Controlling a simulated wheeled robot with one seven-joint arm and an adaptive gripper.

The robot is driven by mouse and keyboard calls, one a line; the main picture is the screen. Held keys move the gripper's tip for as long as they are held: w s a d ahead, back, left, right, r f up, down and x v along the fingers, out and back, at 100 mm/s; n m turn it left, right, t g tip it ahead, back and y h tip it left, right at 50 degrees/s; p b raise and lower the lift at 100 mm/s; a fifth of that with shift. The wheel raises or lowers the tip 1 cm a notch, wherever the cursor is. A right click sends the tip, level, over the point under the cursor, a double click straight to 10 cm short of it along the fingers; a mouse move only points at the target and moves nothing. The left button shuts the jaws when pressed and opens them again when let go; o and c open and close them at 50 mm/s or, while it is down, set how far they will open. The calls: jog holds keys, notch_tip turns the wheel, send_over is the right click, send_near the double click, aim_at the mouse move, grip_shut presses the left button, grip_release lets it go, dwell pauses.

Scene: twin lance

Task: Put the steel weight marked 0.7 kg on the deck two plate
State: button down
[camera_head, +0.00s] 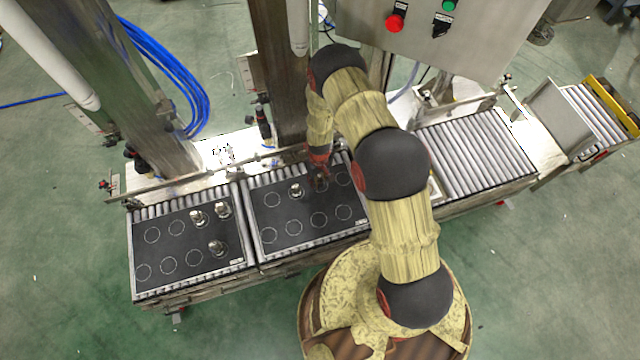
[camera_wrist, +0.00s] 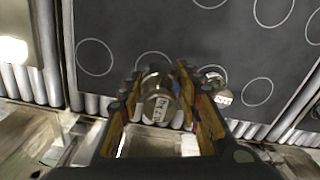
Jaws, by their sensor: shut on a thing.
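My gripper (camera_head: 320,175) is over the back of the right black plate (camera_head: 282,213). In the wrist view my gripper (camera_wrist: 162,90) is shut on a steel weight (camera_wrist: 158,98), with one finger on each side. This weight has a white label whose writing I cannot read. It overlaps a plate circle, but I cannot tell whether it touches the plate. Another steel weight (camera_head: 296,190) stands on the same plate; in the wrist view a labelled weight (camera_wrist: 218,88) is right of my gripper. The plates' small corner labels are too small to read.
Metal posts (camera_head: 280,70) and a control box (camera_head: 440,40) stand behind the conveyor. Bare rollers (camera_head: 476,155) lie to the right.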

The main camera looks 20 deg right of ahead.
aim_at(320, 181)
jog(key=shift+w+d+f, duration=0.3)
jog(key=shift+w+f, duration=0.15)
jog(key=shift+f, duration=0.1)
jog(key=shift+w+d+f+b, duration=0.15)
jog(key=shift+f+b, duration=0.4)
jog(key=shift+f, duration=0.35)
jog(key=shift+w+a+f+b, duration=0.1)
jog(key=shift+f+b, duration=0.45)
jog(key=shift+f, duration=0.3)
jog(key=shift+f, duration=0.1)
jog(key=c, duration=1.3)
grip_release()
jog(key=shift+s, duration=0.1)
jog(key=shift+o, duration=0.2)
